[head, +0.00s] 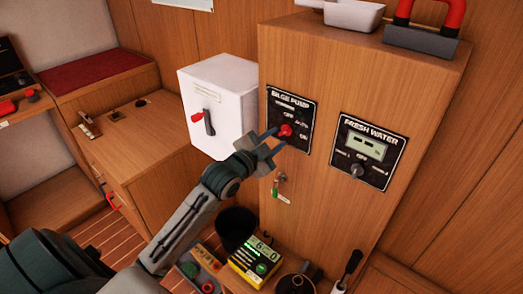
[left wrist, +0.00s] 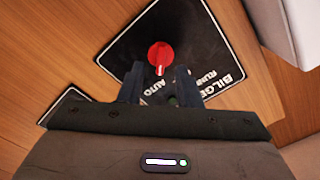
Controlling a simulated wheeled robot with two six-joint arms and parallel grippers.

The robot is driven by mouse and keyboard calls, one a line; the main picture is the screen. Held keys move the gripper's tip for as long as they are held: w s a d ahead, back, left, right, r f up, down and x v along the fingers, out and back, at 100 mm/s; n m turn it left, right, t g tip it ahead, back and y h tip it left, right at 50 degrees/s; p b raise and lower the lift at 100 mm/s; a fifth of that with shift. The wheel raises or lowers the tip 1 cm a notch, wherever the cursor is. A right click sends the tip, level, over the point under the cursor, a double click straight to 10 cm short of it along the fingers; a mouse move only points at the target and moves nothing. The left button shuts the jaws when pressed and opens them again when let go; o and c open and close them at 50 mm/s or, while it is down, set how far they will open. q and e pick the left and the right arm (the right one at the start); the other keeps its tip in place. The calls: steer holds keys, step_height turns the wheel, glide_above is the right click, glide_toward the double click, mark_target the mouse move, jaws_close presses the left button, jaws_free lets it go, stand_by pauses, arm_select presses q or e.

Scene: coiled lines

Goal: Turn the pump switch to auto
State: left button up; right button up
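The red pump switch (head: 286,130) sits on the black BILGE PUMP panel (head: 302,112) on the front of the wooden cabinet. In the left wrist view the red knob (left wrist: 161,54) is just beyond the fingertips, centred between them, with a pale pointer mark toward the gripper. AUTO lettering shows partly behind the fingers; which position the switch is set to I cannot tell. My left gripper (head: 275,141) is open, its two fingers pointing at the panel with a gap between them. They appear apart from the knob. My right gripper is not in view.
A FRESH WATER panel (head: 367,147) with a display and dark knob is to the right. A white box (head: 219,106) with a red and black lever is at left. A key with a green tag (head: 279,187) hangs below. A yellow meter (head: 254,261) stands lower down.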

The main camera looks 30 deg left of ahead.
arm_select(q)
steer(key=s+a+b, duration=0.1)
steer(key=s, duration=0.7)
steer(key=shift+s, duration=0.15)
steer(key=shift+a, duration=0.1)
